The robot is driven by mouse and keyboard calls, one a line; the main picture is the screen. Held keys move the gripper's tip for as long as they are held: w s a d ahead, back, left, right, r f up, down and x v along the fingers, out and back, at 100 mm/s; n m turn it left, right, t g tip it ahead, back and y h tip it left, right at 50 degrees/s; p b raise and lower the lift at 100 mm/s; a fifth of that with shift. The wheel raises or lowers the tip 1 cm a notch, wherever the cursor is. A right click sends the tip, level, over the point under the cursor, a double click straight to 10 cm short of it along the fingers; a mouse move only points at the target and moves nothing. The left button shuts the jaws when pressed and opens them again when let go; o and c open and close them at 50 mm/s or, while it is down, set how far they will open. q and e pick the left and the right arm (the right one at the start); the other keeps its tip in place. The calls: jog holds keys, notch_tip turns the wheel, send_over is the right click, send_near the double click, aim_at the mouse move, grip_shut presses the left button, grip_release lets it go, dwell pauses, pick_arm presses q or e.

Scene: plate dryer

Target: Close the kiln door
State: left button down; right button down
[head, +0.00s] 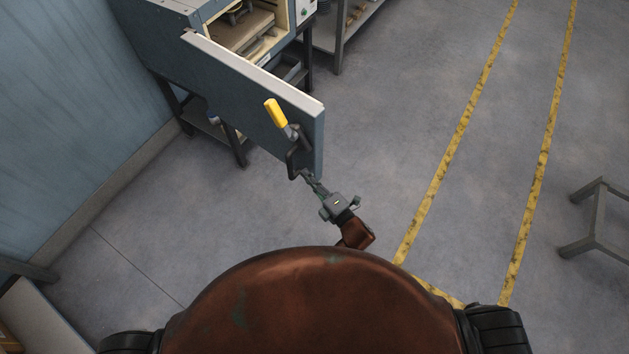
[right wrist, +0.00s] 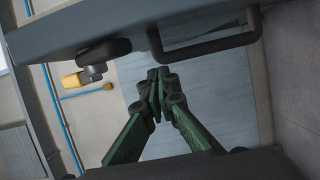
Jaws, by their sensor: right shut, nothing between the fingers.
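The blue-grey kiln door (head: 235,88) stands open, swung out from the kiln (head: 150,35) toward me. Its outer face carries a yellow-gripped lever (head: 275,112) and a dark loop handle (head: 291,165) near the free edge. In the right wrist view the door (right wrist: 100,25) crosses the top, with the loop handle (right wrist: 212,50) and the yellow grip (right wrist: 71,80) below it. My right gripper (head: 304,173) is shut and empty beside the loop handle; its fingertips (right wrist: 157,80) meet just below it in the wrist view. Whether they touch it I cannot tell. My left gripper is out of view.
The kiln opening shows shelves inside. A blue wall (head: 60,110) is at the left. A metal rack (head: 340,35) stands right of the kiln. A grey stool (head: 597,215) is at the far right. Floor with yellow lines (head: 460,130) is clear to the right.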

aim_at(299, 149)
jog(key=shift+w, duration=3.45)
jog(key=shift+w+d, duration=0.1)
jog(key=shift+d, duration=0.05)
